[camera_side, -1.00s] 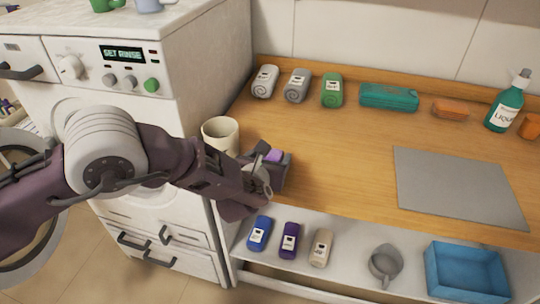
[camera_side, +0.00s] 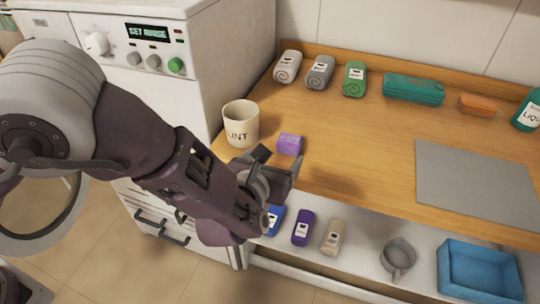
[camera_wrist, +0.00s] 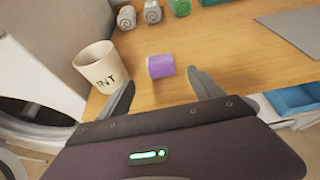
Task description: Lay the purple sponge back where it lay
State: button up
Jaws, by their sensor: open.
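The purple sponge (camera_side: 289,144) lies on the wooden counter, just right of a cream cup. It also shows in the wrist view (camera_wrist: 161,66), beyond my fingertips and between their lines. My gripper (camera_side: 278,165) is open and empty at the counter's front left edge, on the near side of the sponge and apart from it. In the wrist view my gripper's two fingers (camera_wrist: 162,84) are spread wide, with bare wood between them.
The cream cup (camera_side: 241,123) stands close left of the sponge, by the white washer (camera_side: 165,60). Rolled towels (camera_side: 320,72) and a teal case (camera_side: 413,89) line the back. A grey mat (camera_side: 475,180) lies right. The counter's middle is clear. Bottles and a blue bin (camera_side: 480,270) sit below.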

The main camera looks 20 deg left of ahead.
jog(key=shift+s+r, duration=0.1)
jog(key=shift+s, duration=0.05)
jog(key=a+r+n+g+y, duration=0.1)
jog(key=a+r+n+y, duration=0.1)
jog(key=a+r+n, duration=0.3)
jog(key=a+r+n+y, duration=0.2)
jog(key=a+r+n, duration=0.1)
jog(key=a, duration=0.5)
jog(key=s+a+r+n+g+y, duration=0.1)
jog(key=s+a+r+n+g, duration=0.3)
jog(key=a, duration=0.3)
jog(key=s+a+r+n+g+y, duration=0.1)
jog(key=s+a+r+n, duration=0.1)
jog(key=s+a+n, duration=0.4)
jog(key=s+a+r+n+g+h, duration=0.25)
jog(key=s+a+n, duration=0.25)
jog(key=s+n, duration=0.6)
jog(key=s+d+r+n+h, duration=0.1)
jog(key=s+d+n+h, duration=0.2)
jog(key=s+d+n, duration=0.2)
jog(key=s+n, duration=0.2)
jog(key=s, duration=0.2)
jog(key=shift+r, duration=0.25)
